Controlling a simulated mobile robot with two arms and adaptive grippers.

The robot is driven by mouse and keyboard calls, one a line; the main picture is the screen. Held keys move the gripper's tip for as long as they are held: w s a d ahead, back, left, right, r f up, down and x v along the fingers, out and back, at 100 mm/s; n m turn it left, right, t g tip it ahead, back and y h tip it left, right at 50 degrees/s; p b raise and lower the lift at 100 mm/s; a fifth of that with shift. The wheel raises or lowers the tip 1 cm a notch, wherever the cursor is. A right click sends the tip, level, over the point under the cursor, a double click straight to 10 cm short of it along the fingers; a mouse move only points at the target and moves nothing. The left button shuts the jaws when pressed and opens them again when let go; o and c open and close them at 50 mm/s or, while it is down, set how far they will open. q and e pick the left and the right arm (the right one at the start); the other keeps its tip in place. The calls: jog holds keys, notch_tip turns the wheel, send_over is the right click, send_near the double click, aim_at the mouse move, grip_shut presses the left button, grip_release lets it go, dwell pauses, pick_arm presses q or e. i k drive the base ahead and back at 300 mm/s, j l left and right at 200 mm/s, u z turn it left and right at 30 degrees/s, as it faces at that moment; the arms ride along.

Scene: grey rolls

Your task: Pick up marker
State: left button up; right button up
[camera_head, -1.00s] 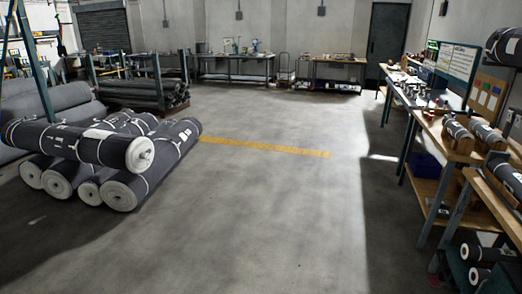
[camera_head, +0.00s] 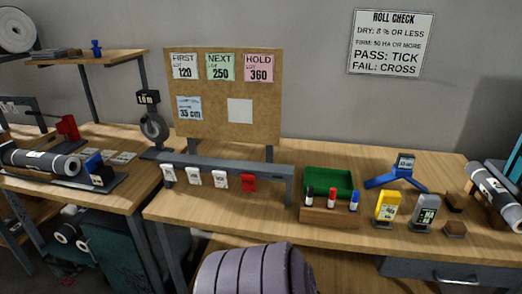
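Three markers stand upright in a wooden block (camera_head: 329,216) on the workbench. The black marker (camera_head: 310,196) is at the left, the red marker (camera_head: 332,197) is in the middle and the blue marker (camera_head: 354,201) is at the right. A green tray (camera_head: 340,178) sits just behind them. Neither of my grippers shows in this view.
A yellow meter (camera_head: 387,206), a grey meter (camera_head: 425,212) and a blue three-armed stand (camera_head: 400,176) stand right of the markers. A metal rail with tags (camera_head: 230,168) lies to the left. A striped grey roll (camera_head: 255,270) is low in front.

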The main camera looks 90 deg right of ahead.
aim_at(309, 198)
jog(key=z, duration=3.15)
